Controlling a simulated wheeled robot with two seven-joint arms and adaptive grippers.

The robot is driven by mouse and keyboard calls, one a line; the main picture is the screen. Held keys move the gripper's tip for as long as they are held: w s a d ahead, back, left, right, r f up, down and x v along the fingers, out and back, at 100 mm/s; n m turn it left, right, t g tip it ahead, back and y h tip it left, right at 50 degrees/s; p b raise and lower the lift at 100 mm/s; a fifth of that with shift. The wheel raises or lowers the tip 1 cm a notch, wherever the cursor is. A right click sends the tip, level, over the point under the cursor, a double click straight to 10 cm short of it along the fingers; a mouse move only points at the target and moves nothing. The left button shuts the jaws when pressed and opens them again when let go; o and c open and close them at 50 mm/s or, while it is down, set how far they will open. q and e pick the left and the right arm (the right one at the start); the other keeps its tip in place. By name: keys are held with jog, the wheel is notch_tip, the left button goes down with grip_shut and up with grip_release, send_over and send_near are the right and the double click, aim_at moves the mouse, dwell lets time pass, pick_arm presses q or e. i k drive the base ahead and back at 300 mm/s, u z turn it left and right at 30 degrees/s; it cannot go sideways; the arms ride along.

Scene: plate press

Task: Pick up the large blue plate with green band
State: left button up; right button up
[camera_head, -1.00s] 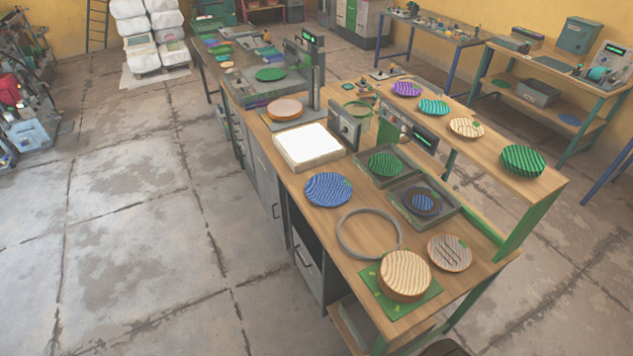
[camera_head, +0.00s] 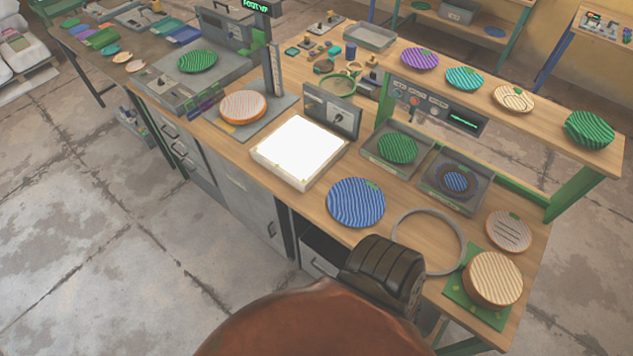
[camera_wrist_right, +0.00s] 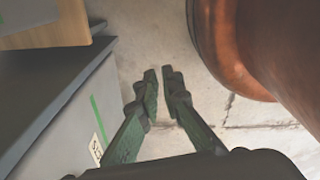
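The large blue plate (camera_head: 357,202) lies on the wooden workbench (camera_head: 400,255), in front of the white glowing panel. It is round, with wavy ridges and a small green mark near its upper right edge. Nothing holds it. My right gripper (camera_wrist_right: 159,74) shows in the right wrist view with dark green fingers pointing over the bare floor, away from the plate. Its fingertips are close together with a narrow gap and nothing between them; I cannot tell whether it is open or shut. My left gripper is not in view.
A grey ring (camera_head: 429,241) lies right of the blue plate, and the white panel (camera_head: 299,151) is behind-left. Trays hold a green plate (camera_head: 398,148) and a smaller blue disc (camera_head: 456,181). A tan ridged disc (camera_head: 493,279) sits at the right end. Several plates line the shelf.

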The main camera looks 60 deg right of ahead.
aim_at(353, 202)
jog(key=i, duration=1.1)
jog(key=z, duration=2)
